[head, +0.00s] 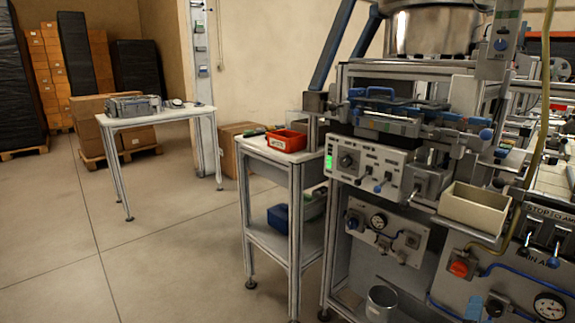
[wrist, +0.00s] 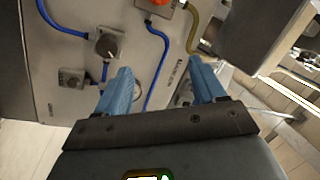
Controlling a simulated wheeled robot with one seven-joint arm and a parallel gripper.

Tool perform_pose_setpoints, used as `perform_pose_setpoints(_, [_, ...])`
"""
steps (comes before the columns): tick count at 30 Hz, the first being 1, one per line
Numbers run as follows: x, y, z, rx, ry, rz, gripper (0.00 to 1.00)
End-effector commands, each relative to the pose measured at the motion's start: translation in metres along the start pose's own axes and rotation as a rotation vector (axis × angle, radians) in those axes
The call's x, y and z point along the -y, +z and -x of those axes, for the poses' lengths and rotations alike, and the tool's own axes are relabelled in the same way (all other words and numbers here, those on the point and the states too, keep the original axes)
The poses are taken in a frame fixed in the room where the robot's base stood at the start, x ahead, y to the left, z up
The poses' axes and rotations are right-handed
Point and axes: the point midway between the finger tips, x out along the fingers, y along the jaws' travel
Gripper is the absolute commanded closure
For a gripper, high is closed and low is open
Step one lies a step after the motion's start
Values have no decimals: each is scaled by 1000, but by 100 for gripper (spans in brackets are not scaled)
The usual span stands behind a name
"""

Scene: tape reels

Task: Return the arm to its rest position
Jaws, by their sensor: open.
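My gripper (wrist: 161,66) shows in the wrist view with its two blue fingers spread apart and nothing between them. It faces a light panel (wrist: 75,25) with blue tubes, a dark round knob (wrist: 107,43) and an orange part at the top edge. The distance from the fingers to the panel is hard to tell.
The machine (head: 370,160) fills the right of the head view, with a beige bin (head: 474,212) on its front. A small cart (head: 270,153) with a red bin (head: 286,140) stands beside it. A table (head: 155,118) stands further back. The floor at left is clear.

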Motion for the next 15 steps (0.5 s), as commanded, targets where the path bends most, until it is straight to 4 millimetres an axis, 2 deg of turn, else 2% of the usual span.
perform_pose_setpoints(1, [-5,-15,14,20,-31,61,31])
perform_pose_setpoints(3, [-8,-28,32,54,-76,141,31])
perform_pose_setpoints(8, [-9,-57,81,137,-170,309,31])
perform_pose_setpoints(15, [-2,-92,168,281,-289,529,31])
